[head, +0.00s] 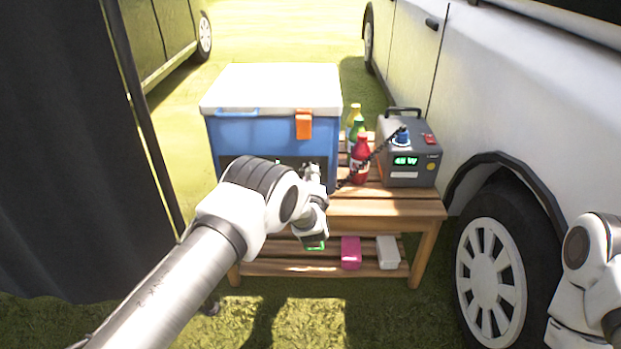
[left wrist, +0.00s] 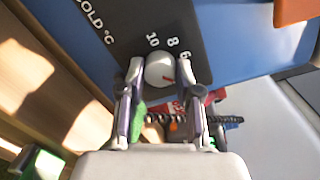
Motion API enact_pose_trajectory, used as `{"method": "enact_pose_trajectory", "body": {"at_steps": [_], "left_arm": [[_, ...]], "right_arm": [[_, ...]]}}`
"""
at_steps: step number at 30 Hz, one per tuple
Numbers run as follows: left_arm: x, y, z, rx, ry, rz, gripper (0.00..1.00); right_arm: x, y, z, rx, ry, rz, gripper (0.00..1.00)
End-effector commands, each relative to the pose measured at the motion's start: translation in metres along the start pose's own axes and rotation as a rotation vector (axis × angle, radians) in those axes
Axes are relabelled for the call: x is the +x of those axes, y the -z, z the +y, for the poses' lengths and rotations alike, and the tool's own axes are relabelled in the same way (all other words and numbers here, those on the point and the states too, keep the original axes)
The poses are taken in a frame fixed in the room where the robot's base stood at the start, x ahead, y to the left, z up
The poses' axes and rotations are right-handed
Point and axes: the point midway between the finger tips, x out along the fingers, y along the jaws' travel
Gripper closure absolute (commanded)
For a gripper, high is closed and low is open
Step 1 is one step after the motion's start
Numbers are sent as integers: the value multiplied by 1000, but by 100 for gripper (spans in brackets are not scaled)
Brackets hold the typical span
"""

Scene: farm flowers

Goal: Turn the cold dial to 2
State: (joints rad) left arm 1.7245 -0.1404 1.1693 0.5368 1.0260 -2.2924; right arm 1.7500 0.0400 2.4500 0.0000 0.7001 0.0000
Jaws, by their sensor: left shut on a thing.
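The blue cool box (head: 270,142) with a white lid stands on a slatted wooden table. Its dark control panel, marked COLD °C, is mostly hidden behind my left arm in the head view. My right gripper is out of frame.
Several bottles (head: 361,158) and a grey power unit (head: 411,160) with a blue plug and dark cable stand right of the box. A pink box (head: 351,252) and a white box (head: 388,252) lie on the lower shelf (head: 290,268). A white vehicle (head: 480,90) borders the right.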

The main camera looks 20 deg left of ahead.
Motion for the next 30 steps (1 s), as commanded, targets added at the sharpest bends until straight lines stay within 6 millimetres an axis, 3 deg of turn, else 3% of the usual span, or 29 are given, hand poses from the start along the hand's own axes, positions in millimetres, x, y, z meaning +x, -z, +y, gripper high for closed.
{"method": "enact_pose_trajectory", "body": {"at_steps": [15,30], "left_arm": [[0,1,0,430,7,-24,100],[0,1,0,573,9,-32,100]], "right_arm": [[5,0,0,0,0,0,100],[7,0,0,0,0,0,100]]}}
